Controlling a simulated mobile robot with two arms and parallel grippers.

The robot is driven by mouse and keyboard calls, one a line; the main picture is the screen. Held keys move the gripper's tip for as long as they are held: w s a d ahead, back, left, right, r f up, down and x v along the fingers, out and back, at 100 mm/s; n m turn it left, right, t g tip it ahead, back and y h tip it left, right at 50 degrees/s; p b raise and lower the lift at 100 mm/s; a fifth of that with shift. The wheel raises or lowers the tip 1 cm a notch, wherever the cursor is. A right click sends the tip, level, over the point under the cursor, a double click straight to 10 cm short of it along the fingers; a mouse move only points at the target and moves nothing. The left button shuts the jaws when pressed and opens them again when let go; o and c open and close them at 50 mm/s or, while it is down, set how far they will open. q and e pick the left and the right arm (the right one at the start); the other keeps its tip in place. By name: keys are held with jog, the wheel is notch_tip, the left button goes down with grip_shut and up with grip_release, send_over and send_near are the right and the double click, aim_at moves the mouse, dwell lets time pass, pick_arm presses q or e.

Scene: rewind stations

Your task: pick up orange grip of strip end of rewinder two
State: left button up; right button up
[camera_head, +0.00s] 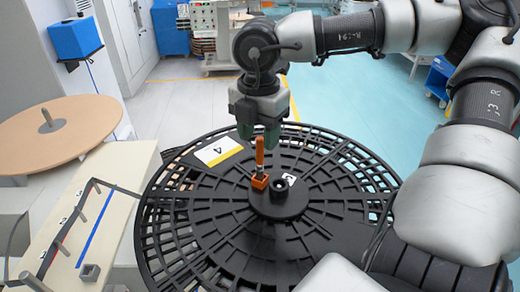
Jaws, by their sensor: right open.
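My right gripper (259,131) hangs fingers-down over the far part of a large black slotted reel (215,222). It is open, and nothing shows between its fingers. An upright orange grip (260,150) stands close to the reel's hub, just below the fingertips in the picture. My left gripper is out of view.
A pale table (125,170) with a blue line and thin pegs adjoins the reel on the left. A tan disc (60,130) with a central post lies behind it. Floor beyond is largely clear.

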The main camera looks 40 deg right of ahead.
aim_at(260, 153)
notch_tip(260, 153, down, 4)
jog(key=shift+w+f+b, duration=0.1)
jog(key=shift+b, duration=0.2)
jog(key=shift+d+f, duration=0.1)
jog(key=shift+f, duration=0.15)
jog(key=shift+s, duration=0.2)
jog(key=shift+w, duration=0.1)
jog(key=shift+c, duration=2.1)
grip_shut()
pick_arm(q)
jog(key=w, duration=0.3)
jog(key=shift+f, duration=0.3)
